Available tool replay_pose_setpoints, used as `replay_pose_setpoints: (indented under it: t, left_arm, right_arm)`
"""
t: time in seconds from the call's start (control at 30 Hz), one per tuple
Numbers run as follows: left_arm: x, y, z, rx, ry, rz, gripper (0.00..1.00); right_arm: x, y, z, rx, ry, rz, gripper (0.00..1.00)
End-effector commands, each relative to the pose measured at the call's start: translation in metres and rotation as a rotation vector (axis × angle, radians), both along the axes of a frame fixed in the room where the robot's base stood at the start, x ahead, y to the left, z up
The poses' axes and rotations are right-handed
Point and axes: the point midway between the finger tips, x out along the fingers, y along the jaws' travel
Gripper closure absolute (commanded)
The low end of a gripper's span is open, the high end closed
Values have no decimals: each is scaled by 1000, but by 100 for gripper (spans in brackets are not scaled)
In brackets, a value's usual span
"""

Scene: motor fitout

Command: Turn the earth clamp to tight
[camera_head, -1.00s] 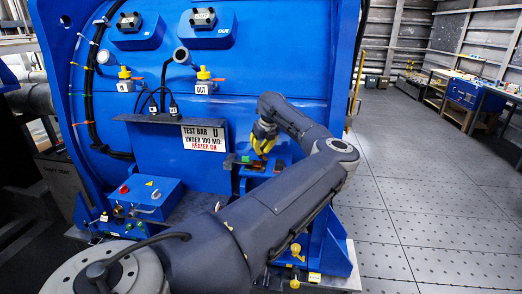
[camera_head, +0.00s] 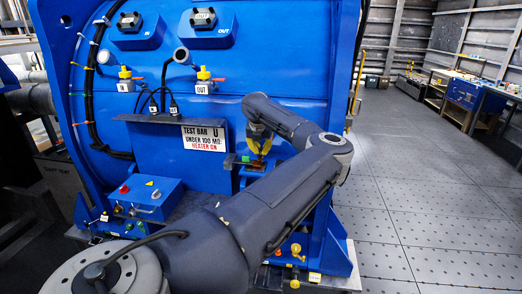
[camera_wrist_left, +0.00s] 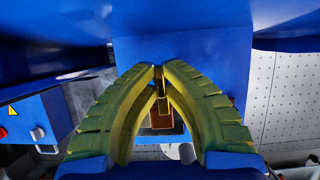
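A copper-brown piece, which I take to be the earth clamp (camera_head: 257,163), sits on a small ledge low on the blue panel. A green marker (camera_head: 245,159) is just left of it. My left gripper (camera_head: 259,152), with yellow fingers, points down at this piece. In the left wrist view the ribbed fingers (camera_wrist_left: 159,72) converge until their tips almost meet, with a thin dark-orange upright part between them. The brown block (camera_wrist_left: 162,117) shows beyond, between the fingers. The tips look closed on the thin part; the exact contact is small and dark. My right gripper is out of view.
A blue control box (camera_head: 145,198) with buttons stands lower left. Yellow-handled valves (camera_head: 203,80) and cables are above. A yellow fitting (camera_head: 296,250) is low right. Open floor (camera_head: 420,200) lies right.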

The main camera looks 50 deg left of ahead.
Motion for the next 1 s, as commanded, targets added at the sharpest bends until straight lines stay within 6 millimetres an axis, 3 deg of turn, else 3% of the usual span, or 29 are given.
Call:
replay_pose_setpoints:
  t: [0.5, 0.53, 0.7, 1.0]
  left_arm:
    - [-1, 0, -1, -2, 2, -15, 100]
    - [-1, 0, -1, -2, 2, -15, 88]
    - [0, 0, -1, -1, 1, -15, 69]
    - [0, -1, 1, -1, 0, -14, 68]
  right_arm:
    - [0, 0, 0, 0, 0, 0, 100]
    - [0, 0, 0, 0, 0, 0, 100]
    - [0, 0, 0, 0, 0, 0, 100]
    - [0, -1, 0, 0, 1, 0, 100]
